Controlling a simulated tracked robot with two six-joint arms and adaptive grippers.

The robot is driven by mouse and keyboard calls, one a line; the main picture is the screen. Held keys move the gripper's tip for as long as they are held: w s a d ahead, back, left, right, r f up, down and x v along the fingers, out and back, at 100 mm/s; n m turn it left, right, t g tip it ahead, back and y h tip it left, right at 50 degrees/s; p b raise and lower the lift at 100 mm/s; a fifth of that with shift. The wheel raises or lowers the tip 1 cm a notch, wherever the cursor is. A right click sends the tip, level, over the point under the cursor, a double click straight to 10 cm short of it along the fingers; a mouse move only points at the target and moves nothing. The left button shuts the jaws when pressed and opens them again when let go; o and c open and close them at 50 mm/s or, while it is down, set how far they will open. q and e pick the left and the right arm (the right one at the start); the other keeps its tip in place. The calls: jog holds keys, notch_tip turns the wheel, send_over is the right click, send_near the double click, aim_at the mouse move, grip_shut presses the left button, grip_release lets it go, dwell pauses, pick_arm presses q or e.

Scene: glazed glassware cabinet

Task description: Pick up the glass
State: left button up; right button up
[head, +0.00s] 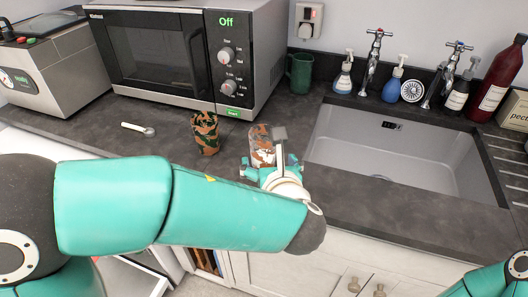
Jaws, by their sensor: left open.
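Two patterned tumbler-shaped vessels stand on the dark counter, and I cannot tell which is the task's glass. One, brown and dark green (206,133), stands upright in front of the microwave. The other, rust-brown and whitish (260,143), stands to its right, its lower part hidden by my left gripper. My left gripper (269,158) is open at this second vessel, with a grey finger overlapping its right side. I cannot tell whether they touch. My right gripper is out of view; only part of the right arm shows at the lower right corner.
The microwave (160,55) stands behind the vessels, with a green mug (299,73) to its right. A white spoon (138,129) lies on the counter at left. The sink (400,150), taps and several bottles are at right. The counter's front edge is close to my left arm.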

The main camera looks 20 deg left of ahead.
aim_at(265, 153)
pick_arm(q)
jog(key=x, duration=0.9)
jog(key=shift+s+f+p, duration=0.1)
jog(key=shift+f+p, duration=0.1)
jog(key=shift+p, duration=0.1)
jog(key=c, duration=1.2)
jog(key=shift+c, duration=1.1)
jog(key=shift+r, duration=0.2)
